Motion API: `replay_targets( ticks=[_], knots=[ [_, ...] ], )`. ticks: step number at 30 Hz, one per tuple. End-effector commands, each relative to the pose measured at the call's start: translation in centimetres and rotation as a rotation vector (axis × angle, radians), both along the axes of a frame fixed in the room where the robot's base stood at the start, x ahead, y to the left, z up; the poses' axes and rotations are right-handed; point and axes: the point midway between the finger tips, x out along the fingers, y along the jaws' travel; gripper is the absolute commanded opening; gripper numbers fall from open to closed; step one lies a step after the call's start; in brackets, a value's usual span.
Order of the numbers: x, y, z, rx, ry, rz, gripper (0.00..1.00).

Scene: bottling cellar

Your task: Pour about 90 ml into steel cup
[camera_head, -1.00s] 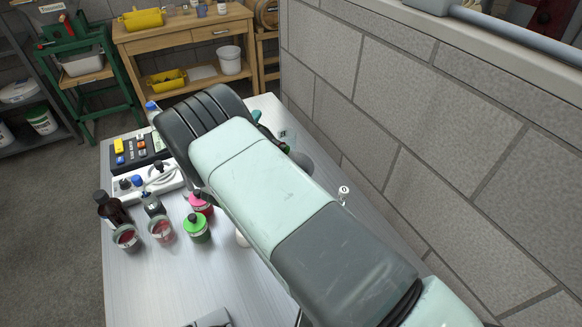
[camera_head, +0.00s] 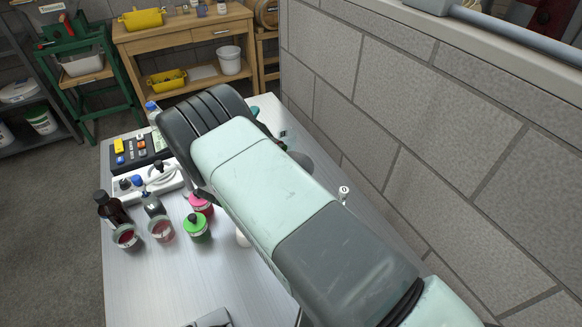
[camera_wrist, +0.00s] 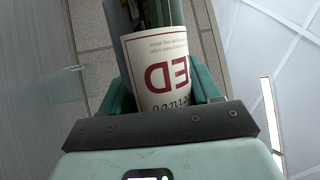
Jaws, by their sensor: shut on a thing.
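My gripper (camera_wrist: 161,92) is shut on a dark green bottle (camera_wrist: 166,12) with a cream label (camera_wrist: 157,48) in the wrist view. The label carries large red letters, "RED", seen upside down. The bottle's neck and mouth are out of the wrist view. In the head view my arm covers most of the gripper and bottle. A rounded grey thing (camera_head: 302,162) shows in part at the arm's right edge; it may be the steel cup, but I cannot tell for sure. No liquid stream is visible.
A block wall (camera_head: 420,130) runs along the right.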

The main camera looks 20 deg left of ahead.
Motion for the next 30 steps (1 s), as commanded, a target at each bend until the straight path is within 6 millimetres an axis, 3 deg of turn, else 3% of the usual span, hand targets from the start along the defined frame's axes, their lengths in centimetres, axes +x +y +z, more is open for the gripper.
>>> replay_targets(
  ticks=[30],
  knots=[
    [0.02,0.08,0.59,0.036,-0.019,0.0,0.15]
  ],
)
